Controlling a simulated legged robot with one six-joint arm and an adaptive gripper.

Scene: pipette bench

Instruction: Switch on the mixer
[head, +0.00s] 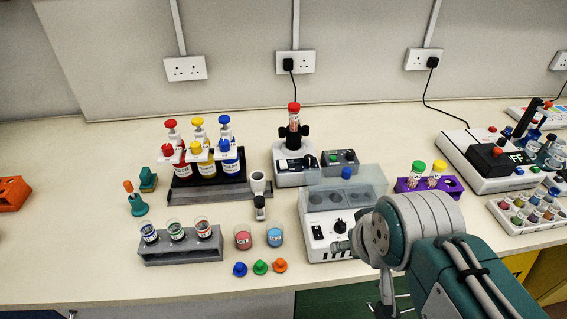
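Two devices could be the mixer, and I cannot tell which is meant. One is a white unit (290,178) with a dark front panel, at the back middle of the bench; a red-capped tube (294,112) stands upright in a black clamp above it. The other is a white box (318,233) in front, with a translucent lid, a black knob and a dark switch on its front face. My arm comes in from the lower right. What seems to be part of my gripper (342,246) is at this box's front right; contact and finger opening cannot be made out.
A bottle rack (208,190) stands left, with a grey vial rack (180,249) before it. Two small beakers (243,237) and several coloured caps (260,267) lie near the front edge. A purple tube rack (446,188) and another white device (480,180) stand right.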

